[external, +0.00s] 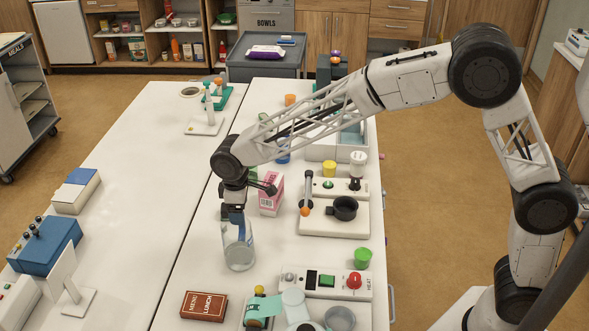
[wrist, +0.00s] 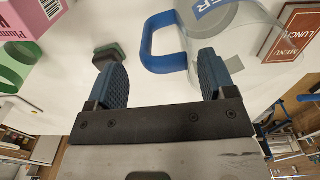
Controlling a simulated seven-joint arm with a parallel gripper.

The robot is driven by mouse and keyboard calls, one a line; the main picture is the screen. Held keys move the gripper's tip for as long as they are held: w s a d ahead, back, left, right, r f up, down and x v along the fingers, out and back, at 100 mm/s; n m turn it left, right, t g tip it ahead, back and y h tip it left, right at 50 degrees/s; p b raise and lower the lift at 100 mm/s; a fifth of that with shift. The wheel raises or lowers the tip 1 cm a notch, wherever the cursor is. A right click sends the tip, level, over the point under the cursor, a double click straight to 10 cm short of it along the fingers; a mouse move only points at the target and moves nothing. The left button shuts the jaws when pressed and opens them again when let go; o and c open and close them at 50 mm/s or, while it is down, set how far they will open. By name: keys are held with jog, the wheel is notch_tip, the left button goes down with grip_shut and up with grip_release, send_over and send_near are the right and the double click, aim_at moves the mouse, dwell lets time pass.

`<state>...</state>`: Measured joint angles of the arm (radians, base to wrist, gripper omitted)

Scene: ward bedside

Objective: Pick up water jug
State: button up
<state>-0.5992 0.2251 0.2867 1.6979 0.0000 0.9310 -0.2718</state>
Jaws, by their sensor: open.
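The water jug (external: 239,254) is clear with a blue handle and stands upright on the white table, left of the heater panel. In the wrist view the jug (wrist: 243,38) fills the upper right, with its blue handle (wrist: 150,46) facing left and part of a blue label showing. My gripper (external: 236,208) points down over the jug's top in the external view. In the wrist view my gripper (wrist: 163,76) is open and empty, its blue fingers apart. The handle shows just beyond and between them; the right fingertip overlaps the jug's edge, and I cannot tell if they touch.
A red lunch menu (external: 205,306) lies in front of the jug. A pink carton (external: 271,194) stands close behind it at the right. A panel with a red button (external: 354,281) and a dark pot (external: 343,208) are to the right. The left table (external: 140,190) has much free room.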

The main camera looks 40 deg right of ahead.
jog(key=shift+f, duration=2.05)
jog(key=shift+c, duration=0.4)
jog(key=c, duration=1.1)
jog(key=shift+o, duration=0.2)
jog(key=shift+r, duration=5.05)
